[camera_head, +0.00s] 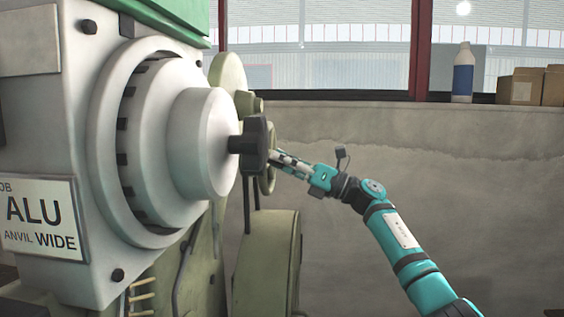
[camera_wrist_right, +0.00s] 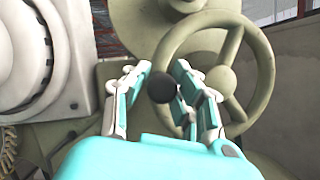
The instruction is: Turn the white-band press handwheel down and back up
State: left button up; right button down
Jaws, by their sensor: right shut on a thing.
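An olive-green handwheel (camera_wrist_right: 262,75) with spokes and a round hub (camera_wrist_right: 221,80) faces my right wrist camera. A dark round knob (camera_wrist_right: 162,87) sits at the left side of its rim. My right gripper (camera_wrist_right: 160,72) has its two fingers on either side of this knob and is shut on it. In the head view the handwheel (camera_head: 271,150) shows edge-on, and my right gripper (camera_head: 277,158) reaches it from the right. The fingertips are partly hidden behind a black knob there. I cannot make out a white band on the wheel's press. My left gripper is not in view.
A large grey-white machine (camera_head: 95,75) fills the left, with a round drum (camera_head: 205,140), a black clamp knob (camera_head: 252,145) and a sign (camera_head: 38,222) reading ALU, ANVIL WIDE. A bottle (camera_head: 463,75) and cardboard boxes (camera_head: 522,88) stand on the window ledge. The right side is open.

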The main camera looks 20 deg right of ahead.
jog(key=shift+f, duration=0.1)
jog(key=c, duration=1.1)
grip_release()
jog(key=shift+d, duration=0.1)
jog(key=v, duration=1.2)
jog(key=shift+c, duration=0.5)
